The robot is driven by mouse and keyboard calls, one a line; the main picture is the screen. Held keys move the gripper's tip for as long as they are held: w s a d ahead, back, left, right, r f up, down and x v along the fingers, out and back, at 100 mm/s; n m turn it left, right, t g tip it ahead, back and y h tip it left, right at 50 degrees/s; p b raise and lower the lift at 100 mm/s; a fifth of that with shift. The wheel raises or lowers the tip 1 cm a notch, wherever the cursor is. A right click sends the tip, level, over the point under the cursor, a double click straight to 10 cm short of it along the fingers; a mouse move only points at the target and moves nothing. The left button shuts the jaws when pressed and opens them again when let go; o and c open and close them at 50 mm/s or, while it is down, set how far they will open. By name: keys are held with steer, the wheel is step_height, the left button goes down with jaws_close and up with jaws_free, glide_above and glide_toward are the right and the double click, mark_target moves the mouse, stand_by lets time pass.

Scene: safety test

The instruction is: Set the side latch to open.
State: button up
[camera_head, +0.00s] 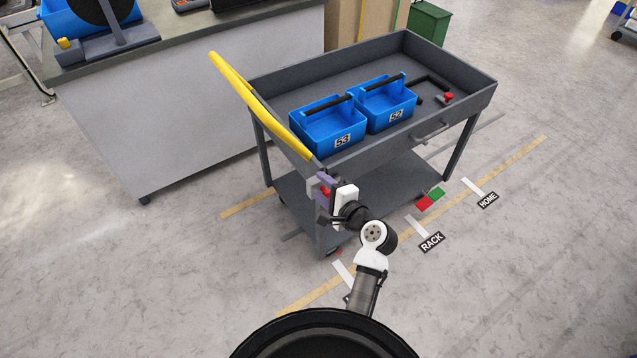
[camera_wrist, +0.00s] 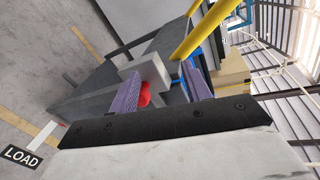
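A grey cart (camera_head: 395,140) stands in front of me, with a yellow push handle (camera_head: 262,105) at its left end. My gripper (camera_head: 322,186) is at the cart's near left corner, below the handle. In the wrist view, its purple fingers (camera_wrist: 161,72) are spread apart. A grey block (camera_wrist: 152,72) and a red knob (camera_wrist: 145,94) appear between them, the knob nearer the left finger. This looks like the side latch. The red part also shows at my gripper in the head view (camera_head: 325,191). I cannot tell whether the fingers touch it or which position it is in.
A red knob (camera_head: 448,96) sits at the tray's right. Red (camera_head: 424,203) and green (camera_head: 437,193) patches show low by the cart.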

steer(key=shift+s+d+f, duration=0.25)
steer(key=shift+s+d, duration=0.3)
steer(key=shift+s, duration=0.25)
steer(key=f+p+v, duration=0.1)
steer(key=f+v, duration=0.1)
steer(key=v, duration=0.7)
steer(key=shift+s+d+f+p, duration=0.25)
steer(key=shift+s+f+p, duration=0.05)
steer(key=shift+s, duration=0.2)
steer(key=shift+p, duration=0.3)
